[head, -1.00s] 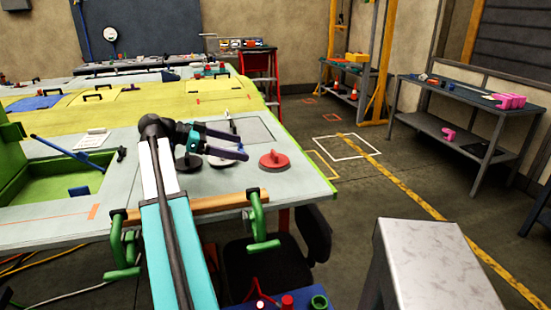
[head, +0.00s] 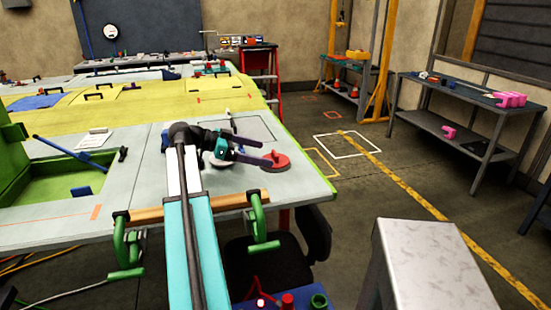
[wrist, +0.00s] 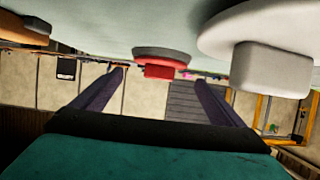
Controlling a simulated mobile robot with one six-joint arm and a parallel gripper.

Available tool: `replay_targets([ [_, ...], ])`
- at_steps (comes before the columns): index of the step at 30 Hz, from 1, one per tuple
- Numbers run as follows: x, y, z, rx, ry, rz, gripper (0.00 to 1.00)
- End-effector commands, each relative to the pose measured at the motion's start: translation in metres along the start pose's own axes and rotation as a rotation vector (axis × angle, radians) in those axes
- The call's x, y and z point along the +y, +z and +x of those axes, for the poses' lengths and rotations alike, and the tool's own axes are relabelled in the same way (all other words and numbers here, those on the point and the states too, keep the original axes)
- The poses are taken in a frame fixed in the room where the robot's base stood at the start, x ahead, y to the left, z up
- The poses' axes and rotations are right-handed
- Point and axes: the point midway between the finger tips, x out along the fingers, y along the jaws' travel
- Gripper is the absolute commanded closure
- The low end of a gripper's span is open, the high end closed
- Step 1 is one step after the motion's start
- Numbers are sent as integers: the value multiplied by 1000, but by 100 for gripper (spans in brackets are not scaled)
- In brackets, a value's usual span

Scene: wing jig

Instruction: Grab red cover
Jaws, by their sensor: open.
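The red cover (head: 277,161), a round disc with a raised grip, sits on the pale table panel near its right edge. My gripper (head: 262,153) is open, with its two dark fingers pointing right and their tips just at the cover's left side in the head view. In the wrist view, which appears upside down, the red cover's block-shaped grip (wrist: 158,71) shows between the open fingertips (wrist: 160,78). The jaws are empty, and I cannot tell whether the fingertips touch the cover.
A pale grey cover with a block grip (wrist: 270,70) lies close beside the fingers; my gripper mostly hides it in the head view. Green clamps (head: 257,218) hold a wooden bar (head: 228,201) at the table's front edge. A green tray (head: 60,178) is at left.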

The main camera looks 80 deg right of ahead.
Motion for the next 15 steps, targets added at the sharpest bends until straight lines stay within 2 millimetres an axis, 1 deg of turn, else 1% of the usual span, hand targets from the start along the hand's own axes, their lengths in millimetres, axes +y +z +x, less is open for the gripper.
replay_targets([
  [5, 1, -2, 8, 0, 2, 0, 7],
  [15, 1, -3, 45, -1, 2, 1, 7],
])
